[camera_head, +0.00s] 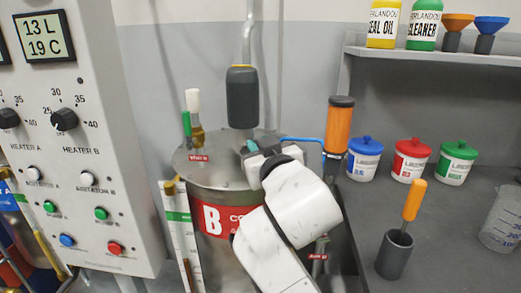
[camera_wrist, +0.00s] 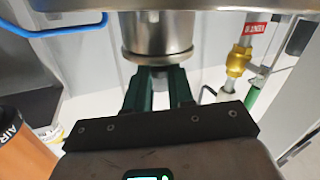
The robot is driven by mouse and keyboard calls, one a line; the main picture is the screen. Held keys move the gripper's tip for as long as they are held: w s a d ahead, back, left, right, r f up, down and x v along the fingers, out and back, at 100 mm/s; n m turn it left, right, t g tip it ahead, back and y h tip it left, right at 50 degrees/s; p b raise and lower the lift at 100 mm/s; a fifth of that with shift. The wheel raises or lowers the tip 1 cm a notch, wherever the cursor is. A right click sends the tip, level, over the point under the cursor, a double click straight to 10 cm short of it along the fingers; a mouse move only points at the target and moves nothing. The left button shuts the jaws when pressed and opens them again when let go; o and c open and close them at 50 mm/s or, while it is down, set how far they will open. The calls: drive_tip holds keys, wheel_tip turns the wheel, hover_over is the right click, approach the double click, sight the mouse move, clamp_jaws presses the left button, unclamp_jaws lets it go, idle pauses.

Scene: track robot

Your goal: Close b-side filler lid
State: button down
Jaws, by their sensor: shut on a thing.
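The B tank (camera_head: 190,168) is a steel drum with a red label reading B. My gripper (camera_head: 252,147) is over its top, and the arm covers the filler there. In the wrist view, which shows the tank upside down, the steel filler neck (camera_wrist: 158,30) ends in a wider rim, the filler lid (camera_wrist: 158,56). The dark green fingers of my gripper (camera_wrist: 160,92) are shut on a small grey knob (camera_wrist: 160,84) at the lid. The lid looks in line with the neck; no gap shows between them.
A vent valve (camera_head: 195,127) with white and green pipes stands at the tank's left. A dark grey cylinder (camera_head: 242,97) on a pipe rises behind. An orange cylinder (camera_head: 339,125) with a blue hose is at the right. The control cabinet (camera_head: 105,150) is close at left.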

drive_tip(key=c, duration=1)
unclamp_jaws()
drive_tip(key=v, duration=1.1)
drive_tip(key=shift+a+p, duration=0.1)
drive_tip(key=shift+p, duration=0.2)
drive_tip(key=shift+a, duration=0.1)
